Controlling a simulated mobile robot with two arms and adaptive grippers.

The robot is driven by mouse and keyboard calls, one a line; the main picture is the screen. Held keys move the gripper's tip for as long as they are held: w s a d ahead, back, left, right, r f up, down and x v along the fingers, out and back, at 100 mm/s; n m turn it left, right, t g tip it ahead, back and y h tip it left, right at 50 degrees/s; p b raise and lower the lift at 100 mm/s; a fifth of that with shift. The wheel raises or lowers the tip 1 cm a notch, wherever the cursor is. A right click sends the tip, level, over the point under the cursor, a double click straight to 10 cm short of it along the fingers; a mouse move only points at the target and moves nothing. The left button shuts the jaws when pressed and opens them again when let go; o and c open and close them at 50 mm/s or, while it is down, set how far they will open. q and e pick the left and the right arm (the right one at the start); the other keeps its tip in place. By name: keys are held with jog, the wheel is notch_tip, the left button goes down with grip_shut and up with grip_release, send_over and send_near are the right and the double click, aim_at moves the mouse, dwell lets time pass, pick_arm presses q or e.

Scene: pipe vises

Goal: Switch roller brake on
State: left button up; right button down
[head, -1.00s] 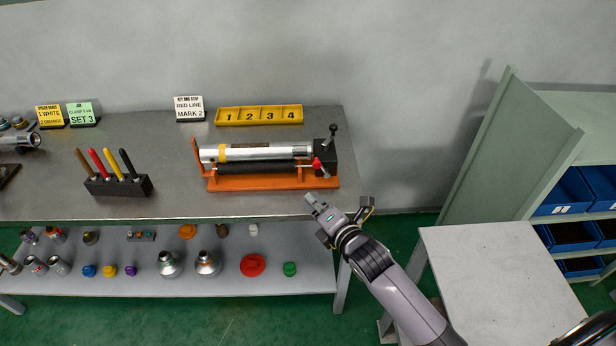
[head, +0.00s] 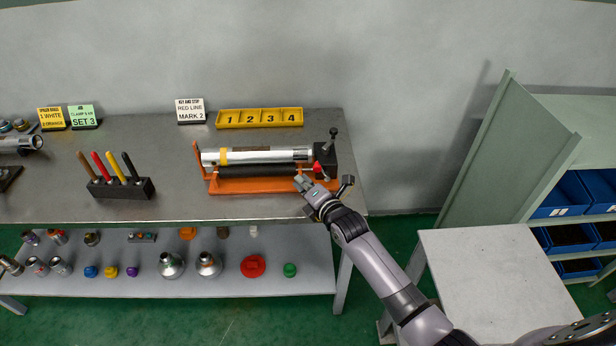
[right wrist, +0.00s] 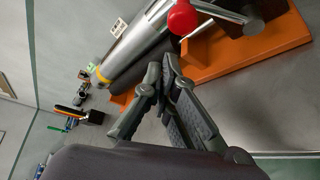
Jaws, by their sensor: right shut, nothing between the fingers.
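The orange roller stand (head: 245,186) sits on the workbench, with a silver pipe (head: 270,155) bearing a yellow band on its black roller. At its right end is a dark block (head: 326,160) with a black-knobbed lever (head: 333,132) and a small red knob (head: 317,167). The red knob (right wrist: 183,18) is large in the right wrist view, on a metal rod. My right gripper (head: 300,183) is shut and empty at the stand's front edge, below and left of the red knob. In the right wrist view its fingertips (right wrist: 162,72) are apart from the knob. My left gripper is not in view.
A yellow tray numbered 1 to 4 (head: 259,118) stands behind the pipe. A black rack of coloured-handled tools (head: 121,188) stands left. Sign cards line the back. The lower shelf (head: 225,280) holds caps and fittings. The bench front between rack and stand is clear.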

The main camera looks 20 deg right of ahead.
jog(key=shift+s+d+r, duration=0.15)
jog(key=shift+d+r, duration=0.1)
jog(key=shift+d, duration=0.2)
jog(key=shift+s+d+r, duration=0.1)
jog(key=shift+d+r, duration=0.1)
jog(key=shift+d, duration=0.2)
jog(key=shift+d+r+m+t+y+b, duration=0.3)
jog(key=shift+d+r+m+y+b, duration=0.1)
jog(key=shift+m, duration=0.1)
jog(key=s+d+r+m+t+b, duration=0.1)
jog(key=d+m+t+b, duration=0.3)
jog(key=m, duration=0.5)
jog(key=shift+s+d+r+t+b, duration=0.25)
jog(key=shift+s+d+b, duration=0.2)
jog(key=shift+d+b, duration=0.95)
jog(key=shift+a+b, duration=0.3)
